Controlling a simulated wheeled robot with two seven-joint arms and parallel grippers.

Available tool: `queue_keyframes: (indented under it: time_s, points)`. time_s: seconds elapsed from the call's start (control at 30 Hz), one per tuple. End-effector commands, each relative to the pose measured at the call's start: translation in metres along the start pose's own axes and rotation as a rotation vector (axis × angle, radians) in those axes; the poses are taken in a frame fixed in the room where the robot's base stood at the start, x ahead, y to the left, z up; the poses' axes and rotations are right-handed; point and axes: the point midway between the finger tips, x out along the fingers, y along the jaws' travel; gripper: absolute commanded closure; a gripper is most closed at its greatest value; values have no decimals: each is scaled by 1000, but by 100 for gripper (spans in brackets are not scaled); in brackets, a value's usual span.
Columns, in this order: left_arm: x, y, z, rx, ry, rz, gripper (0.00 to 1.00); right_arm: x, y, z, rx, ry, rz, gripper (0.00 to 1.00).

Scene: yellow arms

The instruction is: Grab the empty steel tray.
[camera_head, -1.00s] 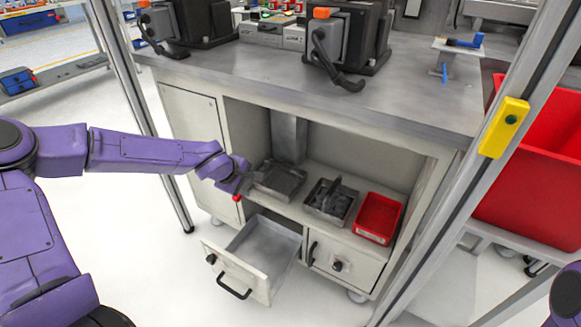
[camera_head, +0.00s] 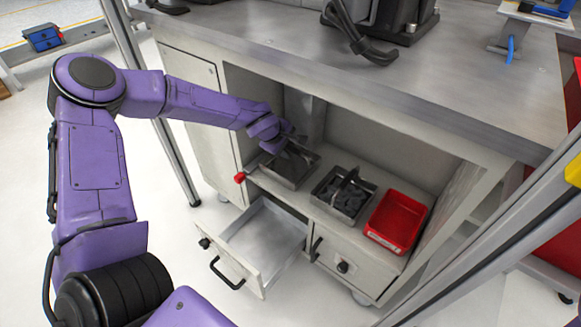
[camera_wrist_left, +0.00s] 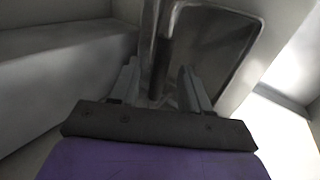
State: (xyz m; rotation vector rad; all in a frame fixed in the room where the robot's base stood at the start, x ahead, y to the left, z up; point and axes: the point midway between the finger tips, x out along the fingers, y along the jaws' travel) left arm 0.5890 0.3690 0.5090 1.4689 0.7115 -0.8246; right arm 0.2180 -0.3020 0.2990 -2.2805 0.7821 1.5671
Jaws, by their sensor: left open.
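The empty steel tray (camera_head: 284,172) sits on the shelf inside the cabinet, at the left end of a row of containers. In the left wrist view the tray (camera_wrist_left: 215,48) shows as a dark, smooth floor with a raised edge. My left gripper (camera_head: 293,145) is over the tray's back part in the head view. In the left wrist view my left gripper (camera_wrist_left: 160,85) is open, with a thin upright steel piece, apparently the tray's wall, between its fingers. I cannot tell whether they touch it. My right gripper is out of view.
A second steel tray (camera_head: 325,201) holding dark parts stands right of the empty one, then a red bin (camera_head: 390,238). An open drawer (camera_head: 255,235) juts out below the shelf. The worktop (camera_head: 420,85) overhangs the shelf, and the cabinet's side wall is at the left.

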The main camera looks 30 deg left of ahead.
Motion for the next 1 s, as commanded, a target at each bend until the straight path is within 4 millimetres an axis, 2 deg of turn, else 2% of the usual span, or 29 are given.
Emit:
queue_keyframes:
  time_s: [0.03,0.1,0.37,0.4,0.47,0.5,0.53,1.0]
  points:
    - [15,-4,0,2,2,-2,53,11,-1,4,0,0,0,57]
    - [22,-3,0,1,2,-2,53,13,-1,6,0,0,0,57]
    - [24,0,0,0,0,0,53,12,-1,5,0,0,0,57]
    - [24,0,0,0,0,0,60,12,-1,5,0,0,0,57]
    - [24,0,0,0,0,0,79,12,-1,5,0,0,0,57]
    - [24,0,0,0,0,0,92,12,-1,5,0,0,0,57]
    - [24,0,0,0,0,0,100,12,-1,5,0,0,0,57]
    - [20,3,-1,1,0,2,100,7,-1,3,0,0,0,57]
